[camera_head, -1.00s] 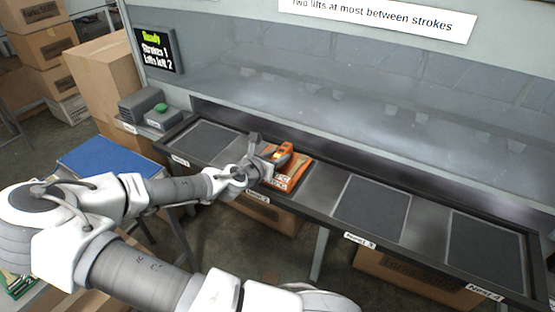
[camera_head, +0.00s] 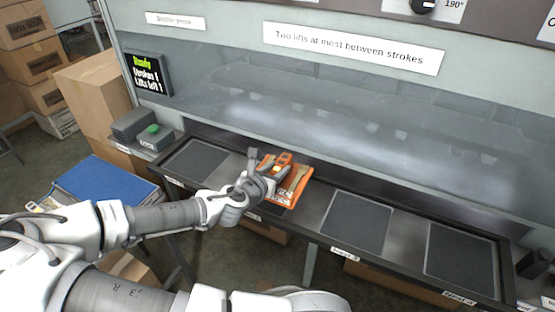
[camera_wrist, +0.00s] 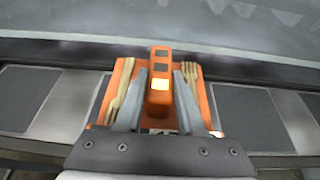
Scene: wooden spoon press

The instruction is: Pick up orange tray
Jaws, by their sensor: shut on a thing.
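The orange tray (camera_head: 290,200) is over the Nest 2 area of the dark bench, with wooden cutlery on it. In the wrist view the tray (camera_wrist: 204,110) has an upright orange handle (camera_wrist: 158,98) with a lit yellow patch. Wooden pieces lie on both sides of the handle, a fork (camera_wrist: 190,72) at the right. My gripper (camera_wrist: 160,75) has its two grey fingers shut on the handle, one on each side. In the head view my gripper (camera_head: 272,174) reaches in from the left. The tray's height above the bench is hard to tell.
Dark plates lie at Nest 1 (camera_head: 197,158), Nest 3 (camera_head: 358,220) and Nest 4 (camera_head: 460,252), all bare. A clear guard (camera_head: 330,120) stands behind the bench. A green button (camera_head: 152,129) and a display (camera_head: 148,75) are at the left. A blue-topped surface (camera_head: 105,183) is nearer me.

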